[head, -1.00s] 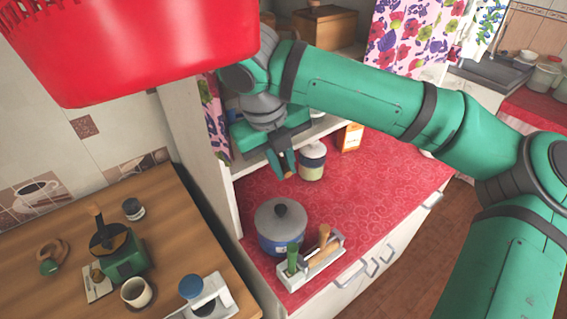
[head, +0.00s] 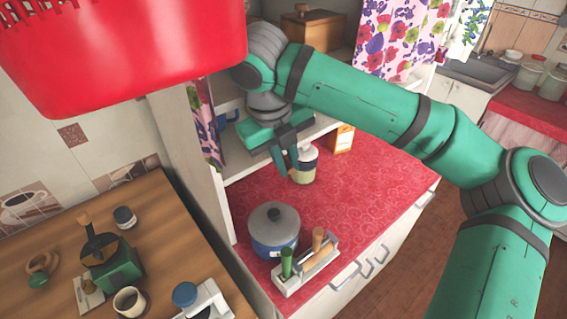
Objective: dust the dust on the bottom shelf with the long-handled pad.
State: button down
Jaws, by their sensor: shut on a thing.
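My gripper (head: 291,158) hangs at the open front of the white shelf unit, above the red counter. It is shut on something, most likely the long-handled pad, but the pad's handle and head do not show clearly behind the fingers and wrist. The bottom shelf (head: 236,158) lies behind my gripper and is partly covered by it and my arm. No dust can be made out on it from here.
A lidded jar (head: 305,167) stands right beside my gripper in the picture. A box (head: 342,138), a lidded pot (head: 274,229) and a tool rack (head: 306,267) stand on the red counter (head: 363,192). A red basket (head: 130,60) blocks the upper left. A floral curtain (head: 205,125) hangs at the unit's left.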

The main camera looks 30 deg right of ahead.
jog(key=shift+d+r, duration=0.1)
jog(key=shift+d, duration=0.45)
jog(key=shift+a, duration=2.25)
jog(key=d, duration=0.6)
dwell(0.4)
